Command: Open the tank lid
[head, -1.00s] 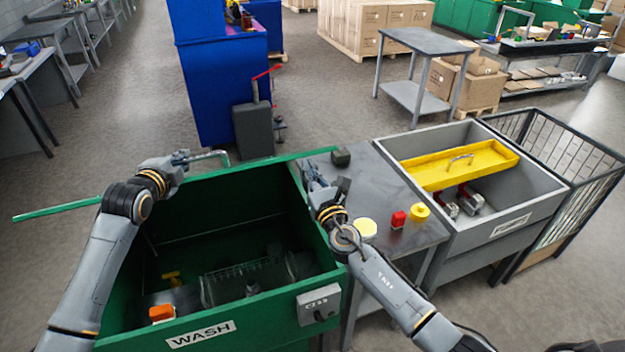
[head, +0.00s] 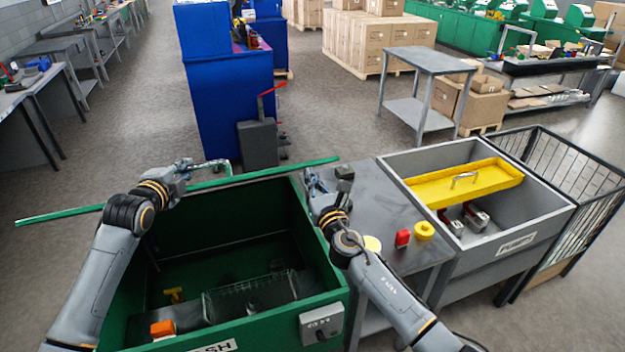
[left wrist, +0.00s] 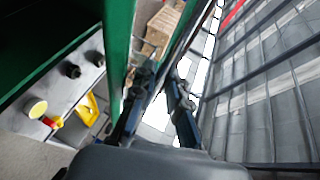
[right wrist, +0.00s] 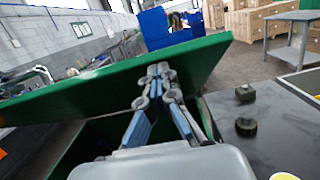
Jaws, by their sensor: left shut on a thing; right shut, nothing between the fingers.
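The green wash tank (head: 228,312) stands open in front of me, with its inside visible. Its green lid (head: 262,174) is raised at the tank's far side, seen nearly edge-on in the head view. It shows as a tilted panel in the right wrist view (right wrist: 120,83). My left gripper (head: 205,164) is shut on the lid's metal handle (head: 226,170); the left wrist view (left wrist: 160,95) shows its fingers poorly. My right gripper (head: 312,178) is shut and empty near the tank's right rear corner. In the right wrist view (right wrist: 158,72) its fingertips overlap the lid; contact is unclear.
A grey side table (head: 385,205) right of the tank holds dark knobs, a red piece (head: 402,238) and a yellow piece (head: 424,231). Beyond is a grey bin (head: 545,218) with a yellow tray (head: 465,186). A blue cabinet (head: 228,105) stands behind the tank.

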